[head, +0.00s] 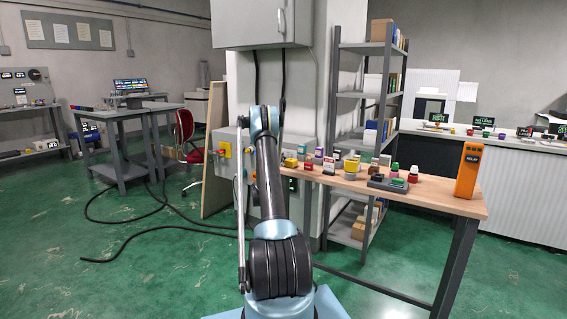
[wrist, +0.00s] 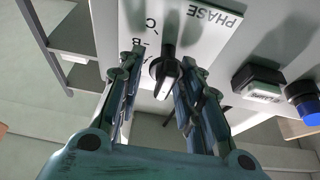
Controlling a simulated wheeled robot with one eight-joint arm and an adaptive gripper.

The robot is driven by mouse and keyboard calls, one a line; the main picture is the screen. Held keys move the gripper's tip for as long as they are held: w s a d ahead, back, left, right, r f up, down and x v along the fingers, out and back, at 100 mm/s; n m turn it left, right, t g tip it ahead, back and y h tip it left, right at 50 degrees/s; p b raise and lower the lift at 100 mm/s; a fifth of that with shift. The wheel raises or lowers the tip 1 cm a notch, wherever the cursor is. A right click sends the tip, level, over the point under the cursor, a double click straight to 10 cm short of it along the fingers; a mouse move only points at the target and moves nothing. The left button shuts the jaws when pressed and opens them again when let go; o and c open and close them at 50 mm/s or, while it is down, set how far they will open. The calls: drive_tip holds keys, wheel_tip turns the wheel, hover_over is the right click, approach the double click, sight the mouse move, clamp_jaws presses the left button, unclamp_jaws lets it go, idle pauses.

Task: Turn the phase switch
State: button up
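The phase switch (wrist: 163,68) is a black rotary knob with a white pointer, on a white plate (wrist: 200,38) lettered PHASE, which reads upside down in the wrist view. The letters C and B show left of the knob; other markings are partly hidden. The pointer end faces down in the picture, toward my gripper. My gripper (wrist: 165,75) is open, with one finger on each side of the knob. Gaps show between knob and fingers; I see no clear contact. In the head view my arm hides the gripper and the switch.
A black square part (wrist: 260,82) and a blue round button (wrist: 304,100) stick out right of the plate. In the head view, a workbench (head: 455,203) with several small parts and an orange box (head: 467,171) stands right of my arm. A black cable (head: 150,222) lies on the floor.

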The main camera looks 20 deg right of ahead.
drive_tip(key=shift+a, duration=0.2)
drive_tip(key=c, duration=0.7)
drive_tip(key=shift+m+g+h, duration=0.3)
drive_tip(key=shift+m, duration=0.2)
drive_tip(key=m+g, duration=0.1)
drive_tip(key=m, duration=0.2)
drive_tip(key=m+g+h, duration=0.1)
drive_tip(key=m, duration=0.2)
drive_tip(key=shift+s+g, duration=0.1)
drive_tip(key=shift+g, duration=0.3)
drive_tip(key=shift+s+d+f+m+g, duration=0.1)
drive_tip(key=shift+m+g, duration=0.5)
drive_tip(key=shift+m, duration=0.75)
drive_tip(key=shift+s+d+f+m+g, duration=0.1)
drive_tip(key=shift+m+g, duration=0.5)
drive_tip(key=shift+m, duration=0.75)
drive_tip(key=shift+h, duration=0.3)
drive_tip(key=o, duration=0.7)
drive_tip(key=shift+a, duration=0.1)
drive_tip(key=v, duration=1.1)
drive_tip(key=shift+a, duration=0.4)
drive_tip(key=shift+s, duration=0.1)
